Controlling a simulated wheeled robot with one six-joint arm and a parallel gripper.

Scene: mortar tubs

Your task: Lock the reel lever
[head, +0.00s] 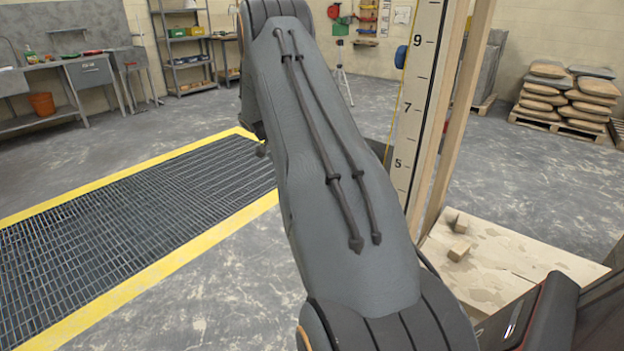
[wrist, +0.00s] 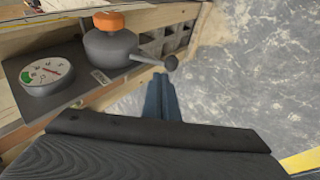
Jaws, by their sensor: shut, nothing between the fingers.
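In the wrist view, the reel lever (wrist: 150,59) is a thin grey arm. It sticks out to the right from a round grey hub with an orange cap (wrist: 109,21) and ends in a dark ball knob (wrist: 171,62). The hub sits on a dark grey plate with a small label beside it. My gripper (wrist: 160,80) shows as two blue fingers, shut together and empty. Their tips appear just below the ball knob in the picture; whether they touch the lever I cannot tell. The head view shows my arm but neither the gripper nor the lever.
A round gauge (wrist: 46,76) with a green sector is left of the hub. Wooden framing with openings (wrist: 170,40) lies behind. In the head view, a numbered measuring board (head: 415,110) stands beside my arm, with a wooden platform (head: 500,255) at right and a yellow-edged floor grate (head: 130,225) at left.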

